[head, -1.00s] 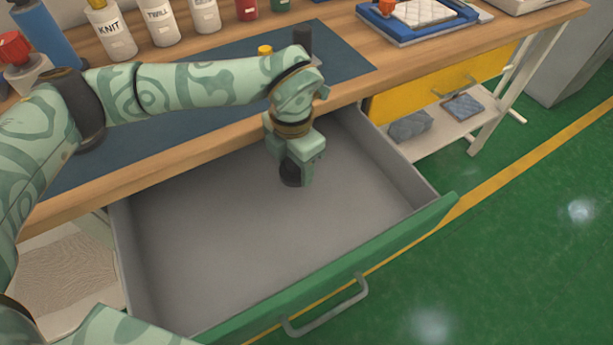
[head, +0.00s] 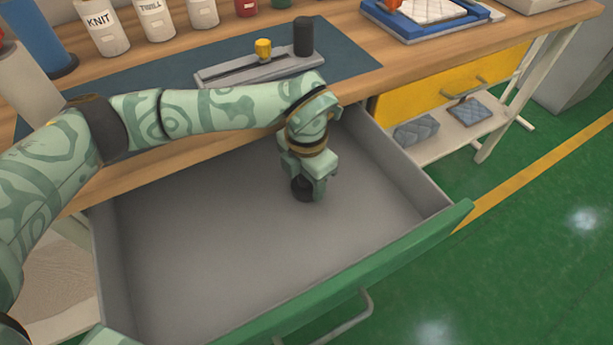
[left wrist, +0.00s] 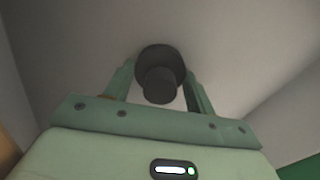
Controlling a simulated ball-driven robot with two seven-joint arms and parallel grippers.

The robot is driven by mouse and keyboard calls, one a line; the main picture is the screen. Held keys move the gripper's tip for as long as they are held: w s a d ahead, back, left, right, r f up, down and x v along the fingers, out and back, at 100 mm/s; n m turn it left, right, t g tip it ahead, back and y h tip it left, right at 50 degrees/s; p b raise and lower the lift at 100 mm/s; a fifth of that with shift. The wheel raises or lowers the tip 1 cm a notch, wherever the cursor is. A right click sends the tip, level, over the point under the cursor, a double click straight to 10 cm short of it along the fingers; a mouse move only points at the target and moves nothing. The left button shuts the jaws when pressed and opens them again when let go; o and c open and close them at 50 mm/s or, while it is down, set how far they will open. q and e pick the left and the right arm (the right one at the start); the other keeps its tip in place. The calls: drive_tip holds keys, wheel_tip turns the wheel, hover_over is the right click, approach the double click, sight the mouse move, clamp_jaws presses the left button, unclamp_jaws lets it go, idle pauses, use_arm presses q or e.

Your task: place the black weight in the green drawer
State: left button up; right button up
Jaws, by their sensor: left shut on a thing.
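The green drawer (head: 330,272) is pulled open below the bench, with a grey, otherwise bare inside. My left gripper (head: 308,194) is inside the drawer's outline, towards its back right, pointing down. It is shut on the black weight (head: 302,188), whose dark base shows below the fingers. In the left wrist view the black weight (left wrist: 160,75) has a wide round base and a narrower knob between the two fingers (left wrist: 158,88). The base is at or close to the drawer floor; I cannot tell if it touches. My right gripper is not in view.
A grey fixture (head: 262,68) with a yellow knob and a black cylinder (head: 303,36) stands on the blue mat. Bottles (head: 101,26) line the bench's back. A yellow drawer (head: 450,78) is to the right. The left drawer floor is clear.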

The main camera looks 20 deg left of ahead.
use_arm(q)
drive_tip(key=o, duration=1.3)
wheel_tip(320, 180, up, 12)
drive_tip(key=p, duration=0.5)
drive_tip(key=shift+r, duration=0.1)
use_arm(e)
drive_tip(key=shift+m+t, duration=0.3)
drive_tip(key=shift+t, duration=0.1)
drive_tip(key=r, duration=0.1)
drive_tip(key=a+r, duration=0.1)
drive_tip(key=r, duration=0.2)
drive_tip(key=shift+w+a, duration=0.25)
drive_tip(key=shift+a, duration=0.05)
